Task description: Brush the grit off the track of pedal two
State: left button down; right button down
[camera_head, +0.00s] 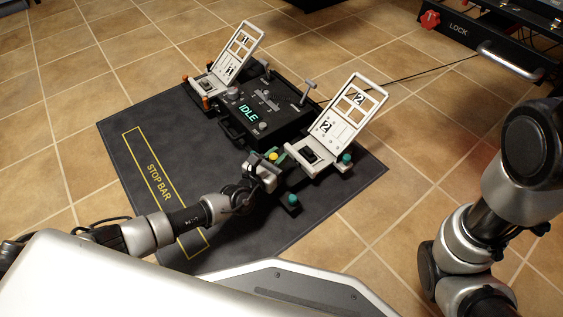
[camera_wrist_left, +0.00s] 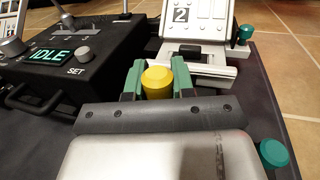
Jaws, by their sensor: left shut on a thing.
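Pedal two (camera_head: 349,104) is a white tilted plate marked 2 with square cut-outs, on a white base at the right of the dark mat. Its lower part also shows at the top of the left wrist view (camera_wrist_left: 198,28). A dark block and slot sit in the base; I cannot make out grit. My left gripper (camera_head: 268,162) is just left of this base. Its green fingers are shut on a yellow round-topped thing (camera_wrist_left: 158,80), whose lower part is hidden. I cannot tell whether bristles are below it. My right gripper is out of view.
A black console (camera_head: 268,112) reading IDLE, with levers, stands between pedal two and pedal one (camera_head: 236,60). Teal knobs (camera_head: 346,158) flank pedal two's base. A black LOCK cabinet (camera_head: 470,40) stands back right.

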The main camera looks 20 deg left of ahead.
pick_arm(q)
jog(key=shift+w+a, duration=0.15)
jog(key=shift+a, duration=0.05)
jog(key=shift+s+d+p, duration=0.3)
jog(key=shift+s+d, duration=0.1)
jog(key=shift+d, duration=0.2)
jog(key=shift+s+d+f+p, duration=0.1)
jog(key=shift+s+d+p, duration=0.05)
jog(key=shift+s+d, duration=0.35)
jog(key=shift+s+d+p, duration=0.15)
jog(key=shift+s+d, duration=0.1)
jog(key=shift+d, duration=0.3)
jog(key=shift+w+a+f+b, duration=0.1)
jog(key=shift+w+a+b, duration=0.55)
jog(key=shift+a+b, duration=0.1)
jog(key=shift+w+a, duration=0.65)
jog(key=shift+a, duration=0.15)
notch_tip(320, 180, up, 11)
jog(key=p, duration=0.9)
jog(key=shift+r+p, duration=0.2)
jog(key=shift+p, duration=0.1)
jog(key=shift+r, duration=0.1)
